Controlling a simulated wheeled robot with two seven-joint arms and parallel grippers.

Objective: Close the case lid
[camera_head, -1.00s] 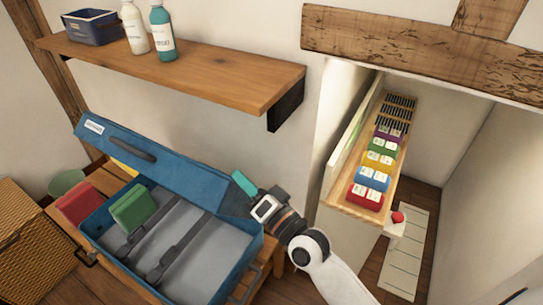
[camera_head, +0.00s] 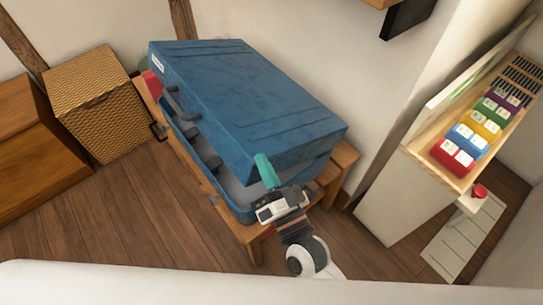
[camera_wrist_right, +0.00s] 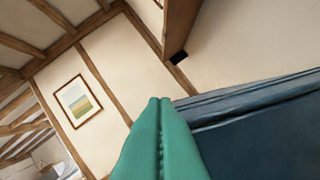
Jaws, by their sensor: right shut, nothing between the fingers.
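The blue case lid (camera_head: 240,95) is tilted over the case base (camera_head: 235,211), with a gap along the near side through which the grey inside and dark straps show. My right gripper (camera_head: 266,170), with teal fingers, is shut and empty at the lid's near right corner; I cannot tell whether it touches. In the right wrist view its fingers (camera_wrist_right: 160,140) are together, with the blue lid (camera_wrist_right: 255,130) close on the right. The lid hides most of the case's contents. My left gripper is not in view.
The case stands on a wooden bench (camera_head: 343,160). A wicker basket (camera_head: 98,100) and a wooden chest (camera_head: 40,140) are at left. At right are a shelf (camera_head: 420,150) with coloured blocks and a red button (camera_head: 479,191). The floor in front is clear.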

